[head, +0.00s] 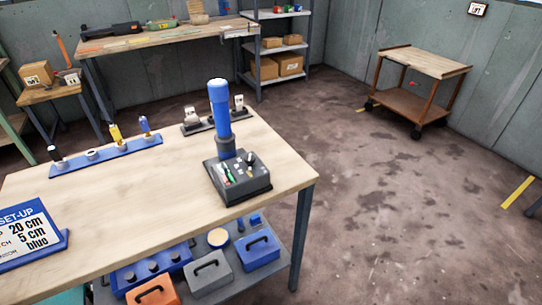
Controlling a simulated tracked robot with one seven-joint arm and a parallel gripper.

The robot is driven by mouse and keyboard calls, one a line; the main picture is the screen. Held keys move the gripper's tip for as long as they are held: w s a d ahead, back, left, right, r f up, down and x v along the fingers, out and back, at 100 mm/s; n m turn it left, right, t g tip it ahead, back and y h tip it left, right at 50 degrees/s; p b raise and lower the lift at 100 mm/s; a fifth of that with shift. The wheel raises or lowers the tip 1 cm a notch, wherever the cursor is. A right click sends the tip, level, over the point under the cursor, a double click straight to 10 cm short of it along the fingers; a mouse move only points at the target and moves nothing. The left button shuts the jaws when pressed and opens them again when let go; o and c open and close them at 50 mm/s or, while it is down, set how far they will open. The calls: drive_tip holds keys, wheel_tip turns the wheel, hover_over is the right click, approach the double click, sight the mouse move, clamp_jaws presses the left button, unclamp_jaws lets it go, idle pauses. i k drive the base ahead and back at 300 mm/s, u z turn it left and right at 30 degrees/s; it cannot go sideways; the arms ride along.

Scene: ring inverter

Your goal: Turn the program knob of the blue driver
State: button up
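A tall upright blue cylinder (220,105) with a dark grey lower collar stands at the back of a dark grey box (247,188) near the right end of the front table; this looks like the blue driver. The box's top carries a black knob (250,158), a small green part (228,174) and other small light and red marks. The knob's pointer setting is too small to read. My gripper is not in view.
The wooden table (140,210) also bears a blue rack (105,150) with several small handled tools, two small devices (191,117) behind the box, and a set-up sign (30,235) reading 20 cm, 5 cm, blue. Toolboxes (208,272) lie on the shelf below.

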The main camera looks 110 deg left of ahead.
sight(250, 158)
drive_tip(key=z, duration=0.25)
drive_tip(key=i, duration=0.2)
drive_tip(key=u, duration=2.9)
drive_tip(key=i, duration=0.25)
drive_tip(key=u, duration=1.1)
drive_tip(key=k, duration=0.9)
drive_tip(key=u, duration=0.2)
drive_tip(key=i, duration=0.7)
